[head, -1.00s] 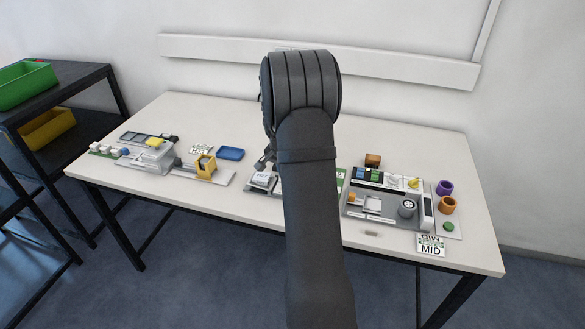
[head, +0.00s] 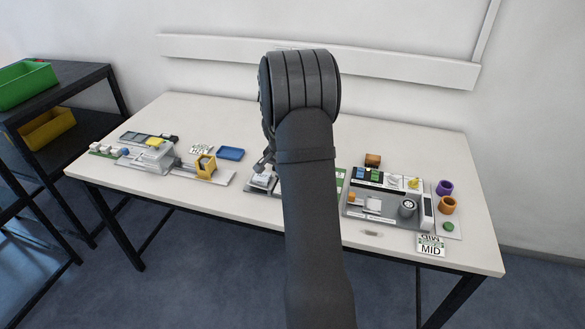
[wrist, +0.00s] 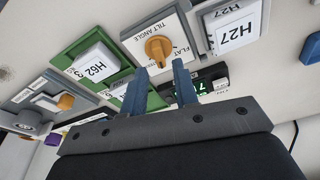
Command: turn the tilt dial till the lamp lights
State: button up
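The tilt dial is an orange knob (wrist: 159,50) on a white plate marked TILT ANGLE and FLAT (wrist: 181,42), at the top middle of the wrist view. My gripper (wrist: 161,66) has two blue-grey fingers, spread apart with nothing between them. In the picture the fingertips lie just below the knob, one to each side; I cannot tell how close they are in depth. A dark display with green figures (wrist: 201,86) is partly hidden behind the right finger. I cannot make out a lit lamp. In the head view my arm hides the dial.
Green holders with a white H62 block (wrist: 92,66) lie left of the dial, and a white H27 block (wrist: 236,25) lies right of it. In the head view, a grey machine unit (head: 388,207) stands right of my arm and a blue tray (head: 230,153) left of it.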

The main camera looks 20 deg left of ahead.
jog(key=shift+f, duration=1.7)
jog(key=shift+r, duration=0.15)
grip_shut()
jog(key=shift+m+h, duration=0.3)
jog(key=shift+m, duration=1.1)
grip_release()
jog(key=shift+w+d+v, duration=0.1)
jog(key=shift+w+v, duration=0.1)
jog(key=shift+v, duration=0.95)
jog(key=shift+w+d+v, duration=0.1)
jog(key=shift+w+v, duration=0.15)
jog(key=shift+v, duration=0.9)
jog(key=shift+w+d+v, duration=0.1)
jog(key=shift+w+v, duration=0.1)
jog(key=shift+v, duration=0.9)
